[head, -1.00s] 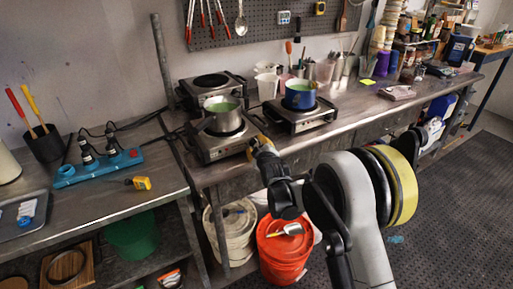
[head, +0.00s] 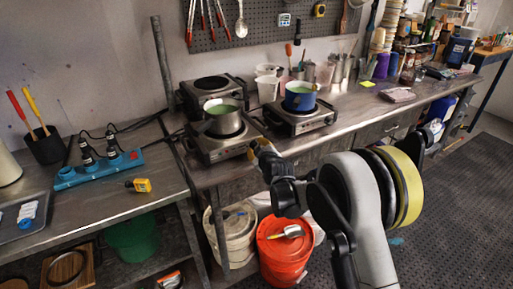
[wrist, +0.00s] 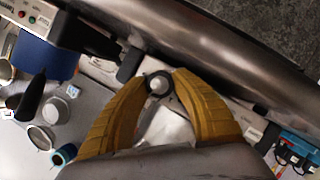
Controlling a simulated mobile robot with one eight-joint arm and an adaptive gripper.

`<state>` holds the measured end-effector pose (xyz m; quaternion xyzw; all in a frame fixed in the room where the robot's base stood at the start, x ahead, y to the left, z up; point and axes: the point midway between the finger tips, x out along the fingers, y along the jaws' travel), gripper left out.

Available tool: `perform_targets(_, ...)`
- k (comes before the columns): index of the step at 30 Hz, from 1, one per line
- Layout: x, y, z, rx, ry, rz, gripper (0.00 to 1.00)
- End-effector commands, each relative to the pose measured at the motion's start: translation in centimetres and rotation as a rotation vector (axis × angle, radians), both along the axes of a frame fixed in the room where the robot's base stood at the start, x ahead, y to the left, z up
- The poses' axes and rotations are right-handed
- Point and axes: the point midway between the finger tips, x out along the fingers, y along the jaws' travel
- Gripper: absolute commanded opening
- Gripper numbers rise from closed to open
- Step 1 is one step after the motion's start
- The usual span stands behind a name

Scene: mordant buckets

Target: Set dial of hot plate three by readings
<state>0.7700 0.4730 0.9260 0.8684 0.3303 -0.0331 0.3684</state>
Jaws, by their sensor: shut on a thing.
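My gripper (wrist: 158,86) has its yellow fingers closed around a small round dial (wrist: 158,82) in the wrist view. In the head view my gripper (head: 255,148) is at the front right of the front-left hot plate (head: 215,152), which bears a steel pot (head: 225,122) with pale green liquid. A second hot plate (head: 302,124) to the right bears a blue pot (head: 299,100). A third hot plate (head: 208,84) behind is empty. I cannot read a number on any plate. The dial's setting is too small to read.
A blue power strip (head: 100,168) lies on the left bench with a yellow device (head: 140,185). Plastic cups (head: 268,88) stand behind the plates. An orange bucket (head: 283,250) and a white bucket (head: 232,235) stand below the bench.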

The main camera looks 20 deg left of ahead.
Motion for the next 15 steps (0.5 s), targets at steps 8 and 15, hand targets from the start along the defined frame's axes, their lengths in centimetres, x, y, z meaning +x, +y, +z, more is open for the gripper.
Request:
perform_targets(8,0.03,0.0,0.02,-0.001,-0.001,0.0,0.42)
perform_targets(15,-0.24,-0.19,0.13,-0.001,-0.001,0.0,0.42)
